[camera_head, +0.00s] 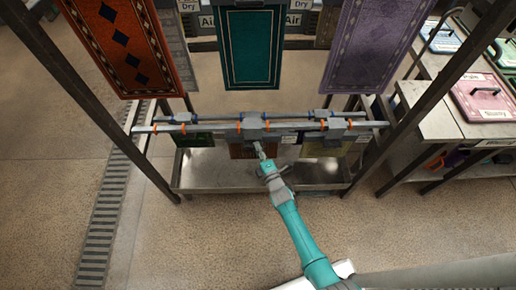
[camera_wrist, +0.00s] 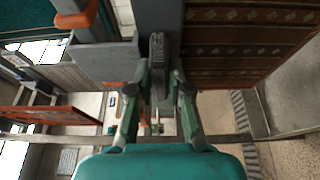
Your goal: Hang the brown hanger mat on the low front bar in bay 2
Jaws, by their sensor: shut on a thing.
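The brown hanger mat (camera_head: 242,151) is at the middle of the low front bar (camera_head: 215,127), hanging down with its top at bar height. In the wrist view the brown patterned mat (camera_wrist: 245,50) fills the upper right, beside a grey hanger body. My gripper (camera_head: 262,152) is shut on the hanger's dark grey grip tab (camera_wrist: 157,60), which stands between the fingers. The hanger's grey block lies between two orange markers on the bar. I cannot tell whether the hanger bears on the bar or is still carried by my gripper.
A green mat (camera_head: 194,140) hangs at left and an olive-tan mat (camera_head: 324,145) at right on low bars. Orange (camera_head: 125,48), teal (camera_head: 250,48) and purple (camera_head: 372,45) mats hang above. A metal trough (camera_head: 208,180) lies below. A bench (camera_head: 425,115) stands right; the floor in front is clear.

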